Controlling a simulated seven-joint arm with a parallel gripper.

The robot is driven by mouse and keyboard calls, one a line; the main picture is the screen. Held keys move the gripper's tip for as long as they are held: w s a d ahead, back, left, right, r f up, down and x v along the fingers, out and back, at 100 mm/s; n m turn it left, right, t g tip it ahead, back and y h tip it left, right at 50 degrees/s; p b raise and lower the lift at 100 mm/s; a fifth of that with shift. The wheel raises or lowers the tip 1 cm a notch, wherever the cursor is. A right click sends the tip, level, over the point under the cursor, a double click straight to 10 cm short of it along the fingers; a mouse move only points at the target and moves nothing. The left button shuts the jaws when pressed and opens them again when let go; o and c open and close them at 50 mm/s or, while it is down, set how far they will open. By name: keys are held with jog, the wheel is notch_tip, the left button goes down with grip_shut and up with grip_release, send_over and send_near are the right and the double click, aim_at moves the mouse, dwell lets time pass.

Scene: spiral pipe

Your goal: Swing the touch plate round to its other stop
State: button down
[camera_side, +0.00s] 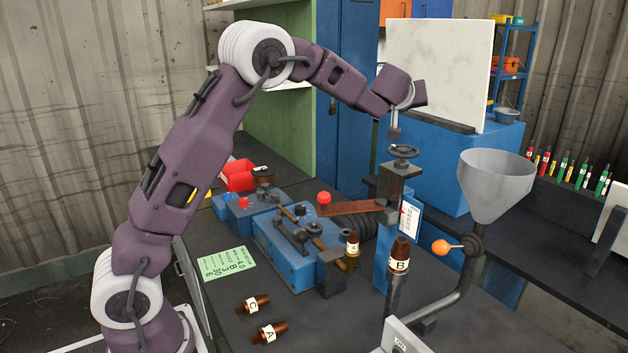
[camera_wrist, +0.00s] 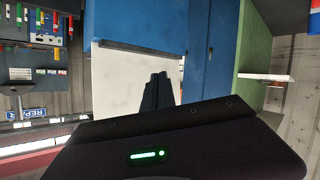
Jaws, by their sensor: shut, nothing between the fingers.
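A flat brown arm (camera_side: 350,208) with a red knob (camera_side: 323,198) at its left end reaches out from the blue column; it looks like the touch plate, but I see no label naming it. Its right end meets dark parts beside the column, and I cannot make out its stops. My gripper (camera_side: 394,134) points down above and to the right of this arm, close over a dark handwheel (camera_side: 403,151) on the column. In the wrist view my gripper's fingers (camera_wrist: 158,88) are together and empty. The brown arm is not visible in the wrist view.
A blue fixture (camera_side: 290,250) stands left of the column. Brown lettered nozzles (camera_side: 270,332) lie in front, and another, marked B (camera_side: 399,258), stands upright. A grey funnel (camera_side: 495,180) and an orange-knobbed lever (camera_side: 441,247) are at the right. A green card (camera_side: 227,263) lies at the left.

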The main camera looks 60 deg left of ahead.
notch_tip(320, 180, up, 3)
jog(key=a+m+t+h, duration=0.1)
jog(key=a+m+h, duration=0.2)
jog(key=m+h, duration=0.6)
jog(key=s+a+f+m+g+h, duration=0.1)
jog(key=s+a+m+g+h, duration=0.15)
jog(key=s, duration=0.65)
jog(key=s+a+m+g+h, duration=0.1)
jog(key=s+g, duration=0.3)
jog(key=s, duration=0.6)
jog(key=s+a+f+m+g+h, duration=0.1)
jog(key=s+a+m+g+h, duration=0.15)
jog(key=s, duration=0.65)
jog(key=s+d+x, duration=0.1)
jog(key=x, duration=1.6)
jog(key=shift+s+n, duration=0.3)
jog(key=shift+s, duration=0.15)
jog(key=shift+r, duration=0.1)
